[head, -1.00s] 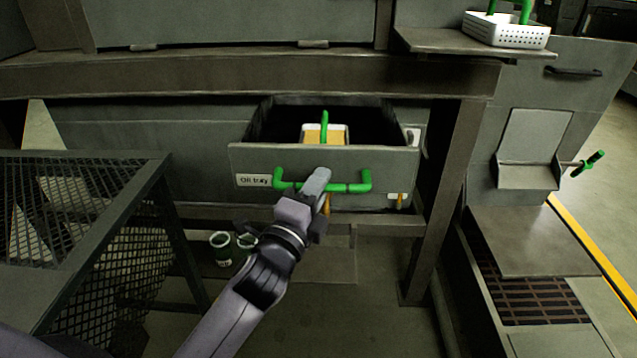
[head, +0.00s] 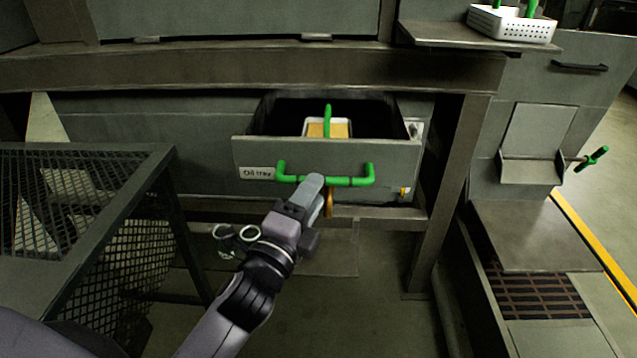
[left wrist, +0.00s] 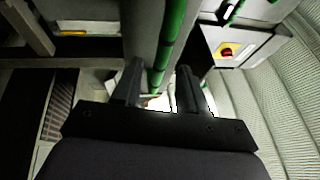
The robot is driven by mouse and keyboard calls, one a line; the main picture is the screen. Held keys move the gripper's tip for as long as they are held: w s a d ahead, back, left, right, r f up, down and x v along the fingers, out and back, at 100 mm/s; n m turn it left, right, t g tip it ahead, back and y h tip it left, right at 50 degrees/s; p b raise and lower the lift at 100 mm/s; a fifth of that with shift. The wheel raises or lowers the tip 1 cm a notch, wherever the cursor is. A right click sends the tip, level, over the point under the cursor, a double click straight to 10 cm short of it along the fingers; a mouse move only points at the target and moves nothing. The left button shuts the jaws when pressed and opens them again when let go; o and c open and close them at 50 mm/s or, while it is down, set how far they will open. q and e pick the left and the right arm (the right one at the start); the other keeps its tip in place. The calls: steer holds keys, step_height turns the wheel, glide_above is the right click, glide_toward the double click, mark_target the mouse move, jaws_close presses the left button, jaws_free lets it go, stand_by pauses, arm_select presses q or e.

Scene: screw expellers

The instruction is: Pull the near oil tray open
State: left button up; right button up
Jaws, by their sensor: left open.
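The oil tray (head: 250,150) is a grey drawer in the middle of the head view, labelled on its front. It stands pulled out, with its dark inside showing. A green bar handle (head: 350,182) is on its front. My left gripper (head: 322,196) is open at the middle of this handle, its fingertips overlapping the bar in the head view. In the left wrist view the green bar (left wrist: 172,35) runs down between my two open fingers (left wrist: 160,88). Whether they touch it I cannot tell. My right gripper does not show.
A white container with yellowish contents (head: 341,129) and a green handle sits in the drawer. A dark mesh-sided stand (head: 165,160) is at the left. A steel leg (head: 445,190) stands right of the drawer. Round green-rimmed cans (head: 224,231) are below.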

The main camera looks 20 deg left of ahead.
arm_select(q)
steer(key=shift+s+a+f, duration=0.1)
steer(key=shift+s+f, duration=0.05)
steer(key=shift+s, duration=0.55)
steer(key=shift+s+f, duration=0.1)
steer(key=shift+s, duration=0.6)
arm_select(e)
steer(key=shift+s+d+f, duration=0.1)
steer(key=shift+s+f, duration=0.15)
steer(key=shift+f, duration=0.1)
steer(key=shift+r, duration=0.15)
